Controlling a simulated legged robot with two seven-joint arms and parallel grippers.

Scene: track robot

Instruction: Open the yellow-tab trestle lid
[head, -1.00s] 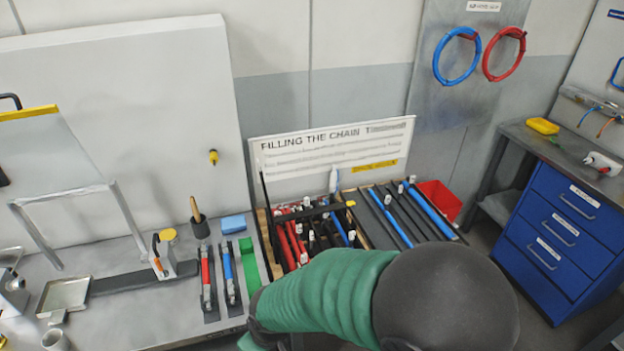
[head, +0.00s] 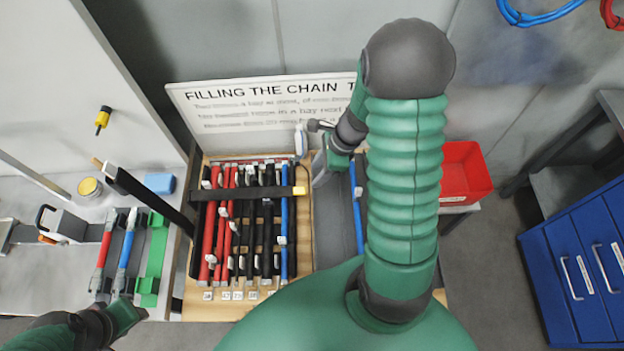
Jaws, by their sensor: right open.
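The trestle (head: 303,268) is a wooden-edged tray of red, black and blue cables in rows. Its lid is a black bar (head: 250,194) lying across the cables, with a yellow tab (head: 300,190) at its right end. My right gripper (head: 317,148) is open and empty, above and slightly right of the tab in the picture and apart from it.
A black bar (head: 150,195) slants up at the trestle's left side. A white sign (head: 250,108) stands behind, with a white upright object (head: 300,140) before it. A red bin (head: 465,172) is at right. Cable holders and a green holder (head: 155,255) lie left.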

